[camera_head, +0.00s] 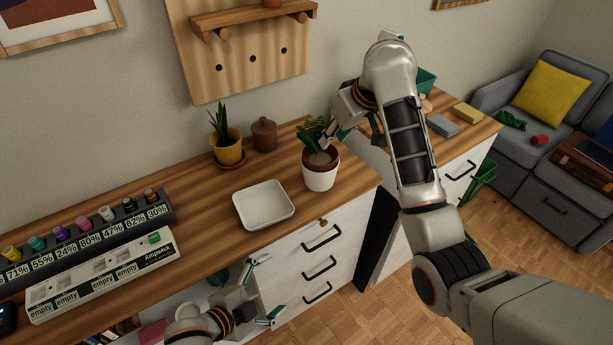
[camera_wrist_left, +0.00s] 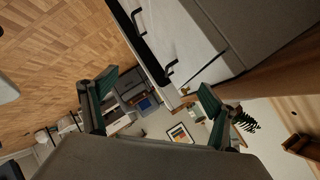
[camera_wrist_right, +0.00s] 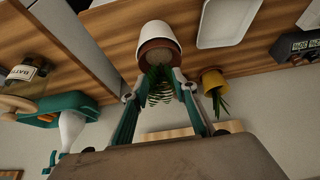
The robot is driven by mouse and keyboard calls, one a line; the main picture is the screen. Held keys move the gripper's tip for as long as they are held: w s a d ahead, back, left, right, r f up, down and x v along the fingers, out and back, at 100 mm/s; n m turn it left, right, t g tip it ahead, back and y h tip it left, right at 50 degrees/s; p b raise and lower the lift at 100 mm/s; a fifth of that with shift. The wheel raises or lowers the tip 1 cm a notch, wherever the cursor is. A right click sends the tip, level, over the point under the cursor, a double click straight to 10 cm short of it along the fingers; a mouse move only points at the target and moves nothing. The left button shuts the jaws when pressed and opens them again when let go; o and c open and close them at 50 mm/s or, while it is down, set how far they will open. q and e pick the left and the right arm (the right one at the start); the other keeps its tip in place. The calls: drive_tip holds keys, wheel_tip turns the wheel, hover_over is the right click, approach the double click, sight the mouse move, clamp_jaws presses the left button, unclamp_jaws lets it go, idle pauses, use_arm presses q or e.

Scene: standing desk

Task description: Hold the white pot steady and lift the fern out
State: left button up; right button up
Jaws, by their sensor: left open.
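The white pot (camera_head: 320,179) stands upright on the wooden desktop near its right end, with a brown inner rim showing at its top. The green fern (camera_head: 312,131) rises from it; the gripper hides part of the leaves. In the right wrist view, the fern (camera_wrist_right: 159,86) lies between the fingers, with the white pot (camera_wrist_right: 158,33) beyond. My right gripper (camera_wrist_right: 160,76) is partly closed, its fingertips against the fern close to the pot's rim. My left gripper (camera_head: 268,290) is open and empty, low in front of the drawers, apart from the pot.
A white tray (camera_head: 264,222) lies left of the pot. A yellow pot with a spiky plant (camera_head: 228,149) and a brown lidded jar (camera_head: 264,135) stand behind. A battery rack (camera_head: 100,275) fills the desk's left part. Drawers (camera_head: 315,265) are below the front edge.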

sight(310, 177)
use_arm(q)
drive_tip(key=w+d+r+m+t+h, duration=0.15)
drive_tip(key=w+d+r+m, duration=0.25)
drive_tip(key=w+r+m, duration=0.5)
drive_tip(key=w+d+r+m+t+h, duration=0.1)
drive_tip(key=w+d+r+m+t, duration=0.1)
drive_tip(key=w+d+r+m, duration=0.6)
drive_tip(key=w+a+m, duration=0.1)
drive_tip(key=w+m, duration=0.1)
drive_tip(key=w+a+f+m+g+y, duration=0.1)
drive_tip(key=a+m, duration=0.1)
drive_tip(key=m, duration=0.1)
drive_tip(key=w+a+f+m, duration=0.1)
drive_tip(key=w+m, duration=0.1)
drive_tip(key=m, duration=0.1)
drive_tip(key=shift+w+a+f+g+y, duration=0.15)
drive_tip(key=shift+w+a+g+y, duration=0.1)
drive_tip(key=shift+w+a, duration=0.05)
drive_tip(key=shift+w+a+f, duration=0.1)
drive_tip(key=shift+w+f, duration=0.25)
drive_tip(key=shift+f, duration=0.05)
drive_tip(key=shift+x, duration=3.75)
drive_tip(key=shift+f, duration=0.15)
